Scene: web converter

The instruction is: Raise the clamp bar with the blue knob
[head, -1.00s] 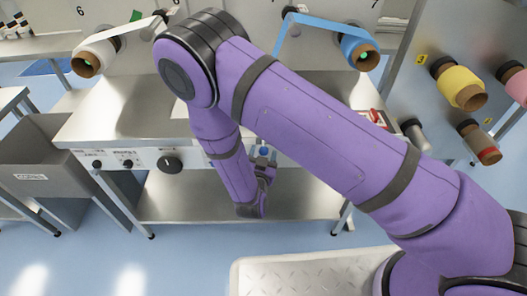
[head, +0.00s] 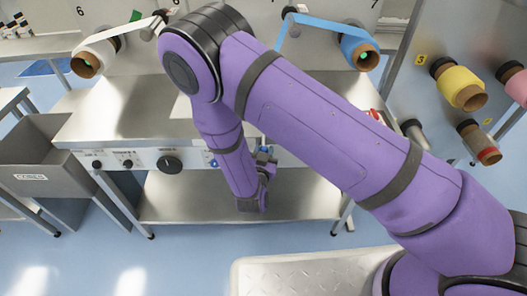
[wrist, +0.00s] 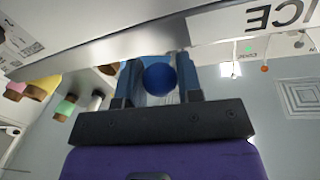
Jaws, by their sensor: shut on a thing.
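The blue knob (wrist: 159,78) is a round ball between the two fingers of my gripper (wrist: 159,85) in the wrist view. The fingers are shut on it, one on each side. In the head view my gripper (head: 264,158) is at the front edge of the steel table, right of the control panel, and the knob there is small and mostly covered. The clamp bar cannot be made out clearly; my arm covers much of the table top in the head view.
The steel table (head: 110,107) has a front panel with a large black dial (head: 170,165) and a lower shelf (head: 180,205). A grey bin (head: 35,180) stands at left. Blue (head: 358,50) and yellow (head: 460,85) rolls are mounted behind and at right.

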